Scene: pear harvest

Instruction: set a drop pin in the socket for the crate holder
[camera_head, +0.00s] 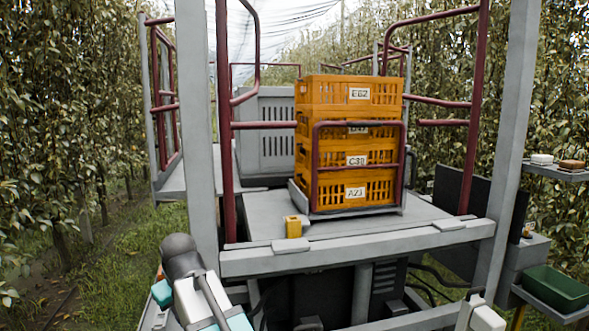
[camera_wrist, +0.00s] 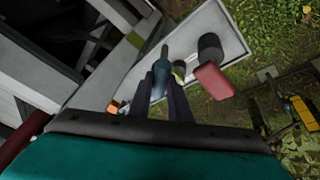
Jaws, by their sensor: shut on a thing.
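In the wrist view the two dark fingers of my gripper (camera_wrist: 160,86) point over a pale tray. They are shut on a slim blue-grey thing (camera_wrist: 162,54) that shows at the fingertips. Its shape is partly hidden, and I cannot tell for sure that it is the drop pin. In the head view the crate holder (camera_head: 315,180), a dark red frame, stands around a stack of orange crates (camera_head: 348,110) on the platform. A small yellow block (camera_head: 293,227) sits in front of it, to the left. I cannot make out a socket hole.
In the wrist view the pale tray (camera_wrist: 150,75) also bears a dark cup (camera_wrist: 210,47) and a red block (camera_wrist: 213,80). In the head view a grey bin (camera_head: 264,130) stands behind the crates, and posts and red rails flank the platform. A green tray (camera_head: 556,290) is at lower right.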

